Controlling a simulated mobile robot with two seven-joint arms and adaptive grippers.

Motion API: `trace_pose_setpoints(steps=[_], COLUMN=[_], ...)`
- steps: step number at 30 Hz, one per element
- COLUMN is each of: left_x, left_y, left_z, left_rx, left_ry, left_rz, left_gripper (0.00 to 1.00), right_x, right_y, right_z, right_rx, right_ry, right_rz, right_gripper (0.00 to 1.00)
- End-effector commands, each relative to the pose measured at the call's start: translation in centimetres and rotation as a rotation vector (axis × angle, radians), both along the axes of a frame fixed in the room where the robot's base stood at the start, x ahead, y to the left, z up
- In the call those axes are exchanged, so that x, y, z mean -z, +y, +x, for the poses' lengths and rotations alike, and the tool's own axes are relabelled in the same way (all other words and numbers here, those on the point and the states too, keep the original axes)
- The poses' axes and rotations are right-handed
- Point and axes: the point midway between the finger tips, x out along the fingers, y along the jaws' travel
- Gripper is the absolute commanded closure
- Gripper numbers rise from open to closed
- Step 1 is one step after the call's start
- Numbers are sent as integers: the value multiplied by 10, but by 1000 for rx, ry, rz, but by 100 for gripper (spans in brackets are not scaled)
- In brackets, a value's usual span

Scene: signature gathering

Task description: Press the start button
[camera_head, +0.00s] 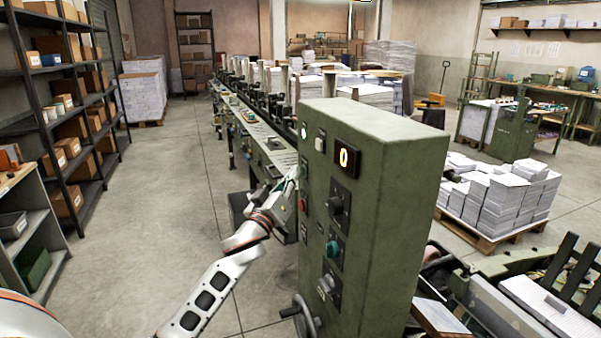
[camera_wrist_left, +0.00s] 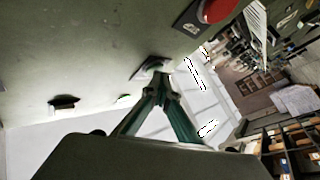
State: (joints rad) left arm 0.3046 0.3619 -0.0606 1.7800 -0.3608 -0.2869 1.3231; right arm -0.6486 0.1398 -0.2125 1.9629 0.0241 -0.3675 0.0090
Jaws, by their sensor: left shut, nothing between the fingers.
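A tall green control cabinet (camera_head: 385,180) stands in the middle of the head view, with an orange digit lit on its display. My left gripper (camera_head: 297,172) is shut and empty, its tips at the cabinet's narrow left face, above a red button (camera_head: 303,205). In the left wrist view the closed green fingers (camera_wrist_left: 158,82) meet at a small round control (camera_wrist_left: 150,67) on the green panel. The fingertips partly cover it, so I cannot tell whether it is the start button or whether it is pushed in. The red button (camera_wrist_left: 215,8) shows at the top edge there. My right gripper is not in view.
Black knobs (camera_head: 338,205) and a teal control (camera_head: 333,248) sit on the cabinet's front. A handwheel (camera_head: 303,318) juts out low down. A long machine line (camera_head: 262,140) runs behind. Paper stacks (camera_head: 500,200) stand on a pallet at right. Floor at left is clear.

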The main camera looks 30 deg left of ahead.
Motion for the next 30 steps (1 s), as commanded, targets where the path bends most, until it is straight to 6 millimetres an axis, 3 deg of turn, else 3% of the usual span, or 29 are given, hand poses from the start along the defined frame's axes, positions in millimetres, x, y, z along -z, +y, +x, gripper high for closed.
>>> trace_pose_setpoints(steps=[25, 30], left_x=[0, -1], left_y=[12, 21], left_z=[-15, -25], left_rx=[0, 0], left_ry=[1, 1], left_rz=[0, 0], left_gripper=[100, 100], right_x=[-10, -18], right_y=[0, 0], right_z=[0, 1], right_rx=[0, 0], right_ry=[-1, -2], right_rz=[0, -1], right_gripper=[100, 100])
